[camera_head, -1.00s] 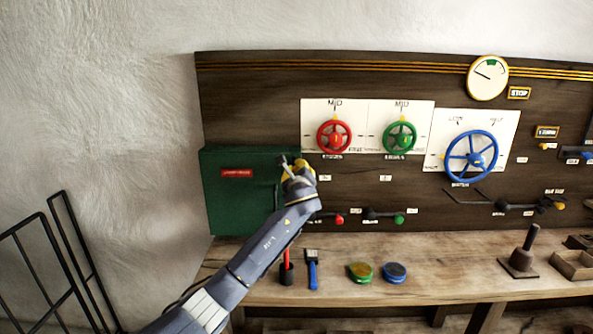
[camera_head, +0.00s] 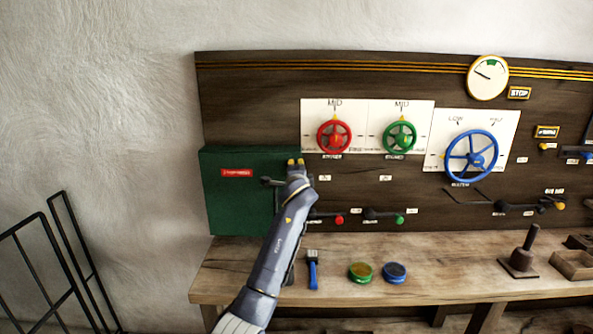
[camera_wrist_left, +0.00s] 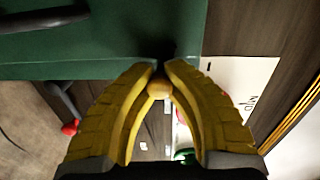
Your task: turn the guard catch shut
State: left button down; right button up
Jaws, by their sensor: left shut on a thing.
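The green guard box (camera_head: 225,200) stands at the left end of the bench, against the dark panel, with a red label on its front. A dark handle (camera_head: 275,200) runs down its front near the right edge. My left gripper (camera_head: 296,162) is at the box's upper right edge. In the left wrist view its yellow fingers (camera_wrist_left: 160,75) are closed around a small tan knob (camera_wrist_left: 160,88), which I take to be the guard catch, beside the green box (camera_wrist_left: 110,40). In the head view the gripper hides the knob. My right gripper is not in view.
Red (camera_head: 334,136), green (camera_head: 400,137) and blue (camera_head: 470,157) handwheels are on the panel to the right. Below them are a red-knobbed lever (camera_head: 338,219) and a green-knobbed one (camera_head: 399,219). A blue brush (camera_head: 312,270) and two round tins lie on the bench.

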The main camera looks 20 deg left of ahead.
pick_arm(q)
jog(key=shift+n, duration=2.1)
jog(key=c, duration=1.2)
grip_release()
jog(key=shift+o, duration=0.2)
jog(key=f+v, duration=0.1)
jog(key=v, duration=1.1)
jog(key=shift+r, duration=0.5)
jog(key=shift+a, duration=0.15)
